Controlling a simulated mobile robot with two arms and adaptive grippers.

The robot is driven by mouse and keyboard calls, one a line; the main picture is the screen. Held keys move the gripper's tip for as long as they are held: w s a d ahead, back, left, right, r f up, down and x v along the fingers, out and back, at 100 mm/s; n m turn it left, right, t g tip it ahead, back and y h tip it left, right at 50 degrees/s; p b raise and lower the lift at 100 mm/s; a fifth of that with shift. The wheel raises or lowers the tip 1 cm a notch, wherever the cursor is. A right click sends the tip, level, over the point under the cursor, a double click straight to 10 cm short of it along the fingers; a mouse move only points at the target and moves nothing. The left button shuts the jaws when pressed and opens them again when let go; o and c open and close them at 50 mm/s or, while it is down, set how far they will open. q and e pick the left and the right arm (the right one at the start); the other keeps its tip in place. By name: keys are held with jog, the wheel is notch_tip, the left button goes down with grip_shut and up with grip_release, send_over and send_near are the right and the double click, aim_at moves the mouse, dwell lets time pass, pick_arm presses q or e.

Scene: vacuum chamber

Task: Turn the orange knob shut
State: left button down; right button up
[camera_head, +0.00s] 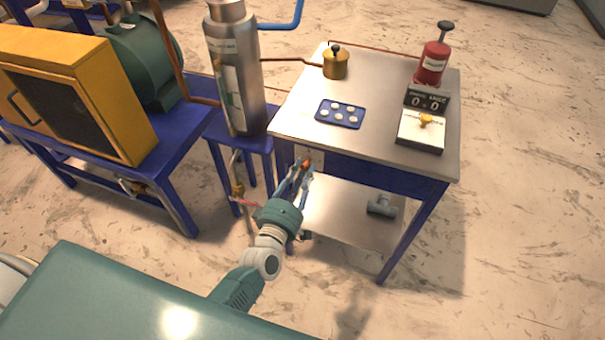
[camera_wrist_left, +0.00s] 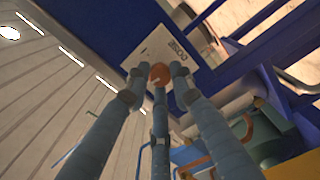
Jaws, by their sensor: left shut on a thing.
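The orange knob (camera_head: 307,162) sits on the front side of the metal-topped table, at its left end, just under the tabletop. In the left wrist view the round knob (camera_wrist_left: 160,73) shows in front of a pale label plate (camera_wrist_left: 178,42) with upside-down lettering on a blue panel. My left gripper (camera_head: 303,172) reaches up to it from below. Its blue-grey fingers (camera_wrist_left: 158,82) are closed around the knob in the wrist view. How far the knob is turned cannot be told. My right gripper is in neither view.
The table (camera_head: 385,85) carries a brass pot (camera_head: 336,64), a blue tray (camera_head: 341,114) of pale discs, a red cylinder (camera_head: 433,62) and a display box (camera_head: 421,131). A steel cylinder (camera_head: 234,65) stands close left. A grey pipe fitting (camera_head: 381,205) lies on the lower shelf.

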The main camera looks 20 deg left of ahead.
pick_arm(q)
jog(key=shift+w+a+r+n+b, duration=0.1)
jog(key=shift+a+r+n+b, duration=0.05)
jog(key=shift+n, duration=0.45)
jog(key=shift+a+r+n+b, duration=0.1)
jog(key=shift+a+n+b, duration=0.05)
jog(key=shift+n, duration=0.45)
jog(key=c, duration=1.5)
grip_release()
jog(key=shift+f, duration=0.2)
jog(key=shift+s, duration=0.2)
jog(key=s, duration=1.1)
jog(key=shift+s+a, duration=0.2)
jog(key=shift+s, duration=0.2)
